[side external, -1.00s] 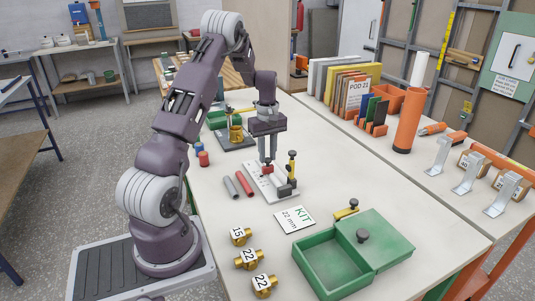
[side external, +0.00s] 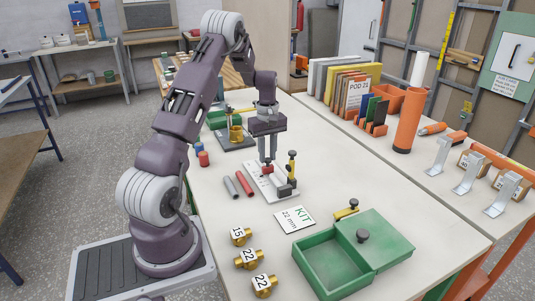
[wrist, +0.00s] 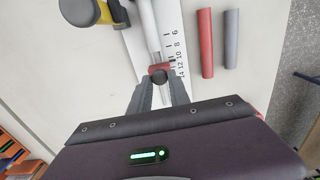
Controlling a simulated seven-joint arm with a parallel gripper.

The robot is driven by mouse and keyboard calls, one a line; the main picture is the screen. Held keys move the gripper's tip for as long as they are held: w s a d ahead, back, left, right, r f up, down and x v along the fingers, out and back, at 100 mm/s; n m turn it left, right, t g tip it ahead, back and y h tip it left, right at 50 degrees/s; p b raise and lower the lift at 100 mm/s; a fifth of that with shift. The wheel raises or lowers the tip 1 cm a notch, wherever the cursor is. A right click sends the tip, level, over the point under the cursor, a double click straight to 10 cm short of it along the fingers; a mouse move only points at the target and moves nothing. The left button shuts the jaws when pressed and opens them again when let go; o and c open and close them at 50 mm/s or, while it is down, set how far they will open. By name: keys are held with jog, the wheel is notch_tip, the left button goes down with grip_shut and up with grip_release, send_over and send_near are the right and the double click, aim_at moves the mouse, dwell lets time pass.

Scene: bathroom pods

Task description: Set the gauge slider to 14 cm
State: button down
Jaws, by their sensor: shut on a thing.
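The gauge is a white plate with a printed scale (wrist: 180,54) and a pale rail; it also lies on the table in the side view (side external: 257,184). The red slider (wrist: 153,69) with a dark knob (wrist: 159,77) sits on the rail, beside the marks around 12 and 14; its exact reading is too small to tell. My gripper (wrist: 159,82) is shut on the slider's knob, one finger on each side. In the side view my gripper (side external: 267,163) points down over the gauge, and its fingers partly hide the slider.
A black and yellow clamp-like post (side external: 291,170) stands at the gauge's end. Red (side external: 244,184) and grey (side external: 231,187) tubes lie beside the plate. A KIT card (side external: 295,219), numbered brass fittings (side external: 248,258) and a green box (side external: 332,270) are nearer the camera.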

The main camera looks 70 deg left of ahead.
jog(key=shift+a+r, duration=0.1)
jog(key=shift+a, duration=1.9)
jog(key=c, duration=1.2)
grip_release()
